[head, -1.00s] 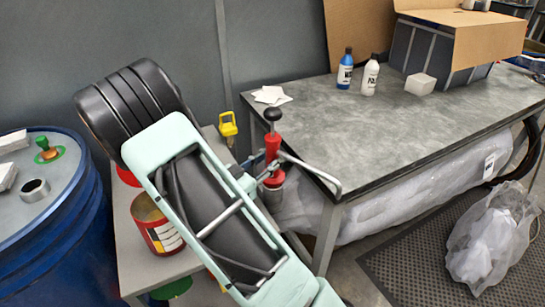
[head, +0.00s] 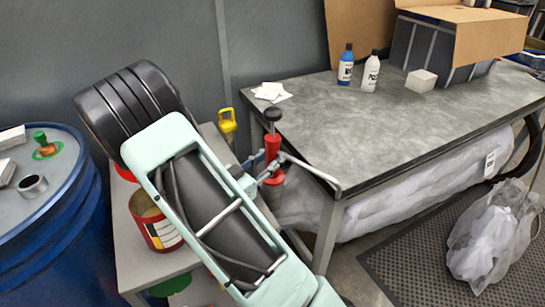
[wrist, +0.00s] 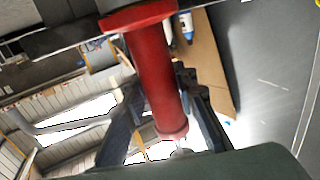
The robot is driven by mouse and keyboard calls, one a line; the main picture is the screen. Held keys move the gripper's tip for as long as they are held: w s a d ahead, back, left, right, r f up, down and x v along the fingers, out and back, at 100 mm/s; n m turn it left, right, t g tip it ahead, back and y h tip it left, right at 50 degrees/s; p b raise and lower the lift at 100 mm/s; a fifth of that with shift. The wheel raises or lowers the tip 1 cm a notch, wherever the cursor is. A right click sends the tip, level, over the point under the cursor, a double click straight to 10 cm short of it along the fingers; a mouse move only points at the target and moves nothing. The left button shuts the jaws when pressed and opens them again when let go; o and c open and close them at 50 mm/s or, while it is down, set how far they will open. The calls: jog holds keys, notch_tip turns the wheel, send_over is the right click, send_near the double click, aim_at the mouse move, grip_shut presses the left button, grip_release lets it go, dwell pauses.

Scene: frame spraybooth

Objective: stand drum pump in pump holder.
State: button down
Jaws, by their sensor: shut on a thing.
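The drum pump (head: 273,150) is red, with a black knob on top and a bent metal spout reaching right. It stands roughly upright near the table's left front corner in the head view. My gripper (head: 257,178) is shut on it, mostly hidden behind my pale green arm. In the wrist view the pump's red body (wrist: 155,75) lies between the two dark fingers of my gripper (wrist: 165,110). A short open metal cup (head: 32,186) on the blue drum may be the pump holder; I cannot tell for sure.
The blue drum (head: 80,240) is at left, with a green-knobbed cap (head: 42,146) on top. A low grey bench holds a red-yellow can (head: 155,228) and a yellow item (head: 227,127). The grey table (head: 400,125) carries two bottles and a white block; its middle is clear.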

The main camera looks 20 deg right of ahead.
jog(key=c, duration=1.5)
grip_release()
jog(key=shift+f, duration=0.1)
jog(key=shift+o, duration=0.2)
jog(key=shift+s+f, duration=0.1)
jog(key=shift+f, duration=0.15)
jog(key=v, duration=1.2)
jog(key=shift+r, duration=0.25)
jog(key=shift+f, duration=0.1)
